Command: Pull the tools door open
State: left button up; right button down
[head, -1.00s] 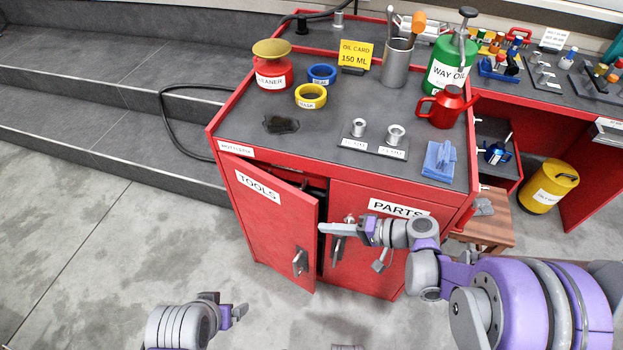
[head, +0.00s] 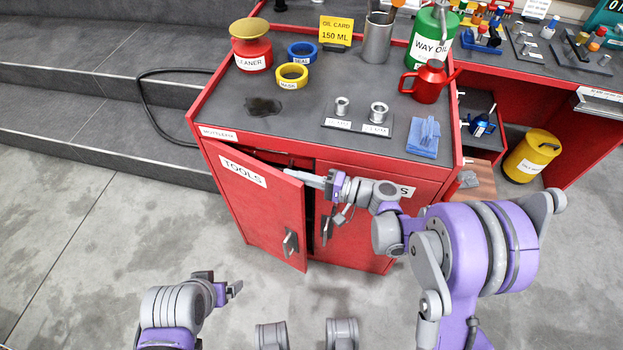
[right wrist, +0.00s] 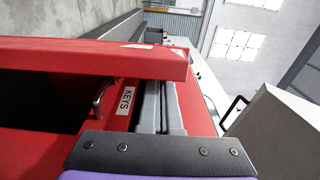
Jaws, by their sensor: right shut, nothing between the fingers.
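The red tools door (head: 255,212), labelled TOOLS, stands ajar on the left of the red cabinet. A dark gap runs along its right edge, and its metal handle (head: 290,243) is low on that side. My right gripper (head: 291,173) is shut and empty at the door's upper right corner, by the gap. In the right wrist view the shut fingers (right wrist: 160,105) point at the red door (right wrist: 90,58), whose edge crosses in front of their far end. I cannot tell whether they touch. My left gripper (head: 236,288) is low, in front of the cabinet, clear of the door; its jaw state is unclear.
The parts door (head: 375,235) is beside the tools door, partly hidden by my right arm. A KEYS label (right wrist: 125,101) shows in the wrist view. Rings, cans and fittings stand on the cabinet top (head: 215,115). Grey steps (head: 60,95) lie left; floor in front is clear.

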jog(key=shift+x, duration=0.8)
jog(key=shift+s+a+t, duration=0.2)
jog(key=shift+s+t, duration=0.1)
